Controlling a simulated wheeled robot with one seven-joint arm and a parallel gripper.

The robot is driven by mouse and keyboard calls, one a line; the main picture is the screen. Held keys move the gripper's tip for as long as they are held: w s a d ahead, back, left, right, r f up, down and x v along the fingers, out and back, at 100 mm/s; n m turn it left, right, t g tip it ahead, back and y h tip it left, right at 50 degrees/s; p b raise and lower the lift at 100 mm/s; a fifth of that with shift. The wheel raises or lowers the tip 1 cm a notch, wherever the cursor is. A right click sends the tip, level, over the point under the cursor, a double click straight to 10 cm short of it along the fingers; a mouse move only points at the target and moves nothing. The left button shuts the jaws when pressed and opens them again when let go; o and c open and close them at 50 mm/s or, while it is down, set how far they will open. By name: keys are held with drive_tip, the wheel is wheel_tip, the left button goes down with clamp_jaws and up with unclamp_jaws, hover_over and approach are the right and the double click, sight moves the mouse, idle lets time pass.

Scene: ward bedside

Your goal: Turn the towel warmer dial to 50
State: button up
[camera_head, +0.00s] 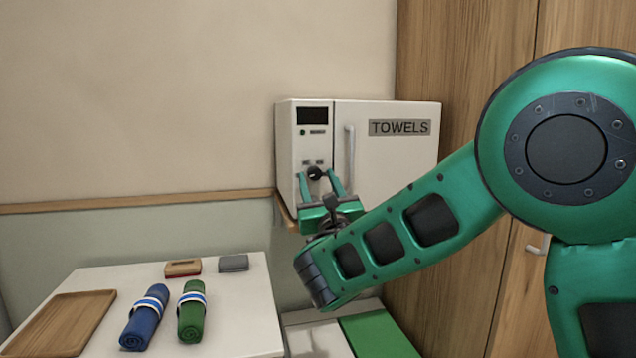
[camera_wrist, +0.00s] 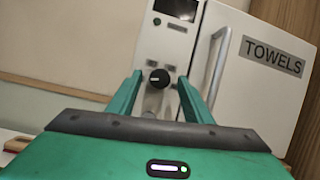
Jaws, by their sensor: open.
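The towel warmer (camera_head: 385,150) is a white box with a "TOWELS" label, standing against the wall in the head view. Its black dial (camera_head: 316,173) is low on the left control panel, below a dark display (camera_head: 311,116). My gripper (camera_head: 322,178) is in front of the panel with its green fingers apart, one to each side of the dial. In the wrist view the dial (camera_wrist: 159,78) shows between the two fingers (camera_wrist: 160,90), with a light pointer mark. I cannot tell whether the fingers touch it. The dial's numbers and any display reading are not legible.
The warmer's vertical door handle (camera_head: 349,155) is just right of the gripper. A white table (camera_head: 235,300) at lower left holds a wooden tray (camera_head: 62,322), blue (camera_head: 146,318) and green (camera_head: 192,312) rolled towels, and two small blocks. A wooden cabinet stands on the right.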

drive_tip(key=shift+w+a+r, duration=0.15)
drive_tip(key=shift+w+r, duration=0.1)
drive_tip(key=shift+w, duration=0.25)
drive_tip(key=shift+c, duration=0.7)
drive_tip(key=c, duration=0.9)
